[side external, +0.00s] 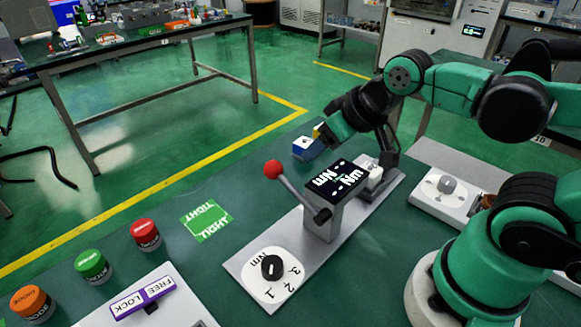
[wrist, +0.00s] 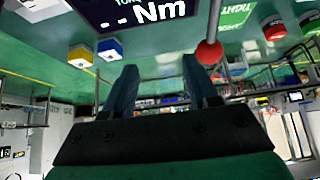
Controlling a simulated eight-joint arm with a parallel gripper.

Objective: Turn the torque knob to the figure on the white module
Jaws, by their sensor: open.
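The torque knob (side external: 271,267) is a black dial with a pale mark. It sits on a white round plate marked 1, 2, 3 and Nm, at the plate's near end in the side view. A white module (side external: 371,178) stands at the far end, behind the display; I cannot read a figure on it. My gripper (wrist: 160,64) is open and empty in the wrist view, its two dark fingers apart. In the side view my wrist is above the far end, well away from the knob, and the fingers are hard to make out. The knob is not in the wrist view.
A display (side external: 338,180) reading Nm and a lever with a red ball (side external: 272,168) stand mid-plate. A blue-and-white block (side external: 305,149) lies beyond. A green TIGHT card (side external: 207,219), coloured buttons (side external: 92,266) and a purple FREE/LOCK switch (side external: 143,298) are left.

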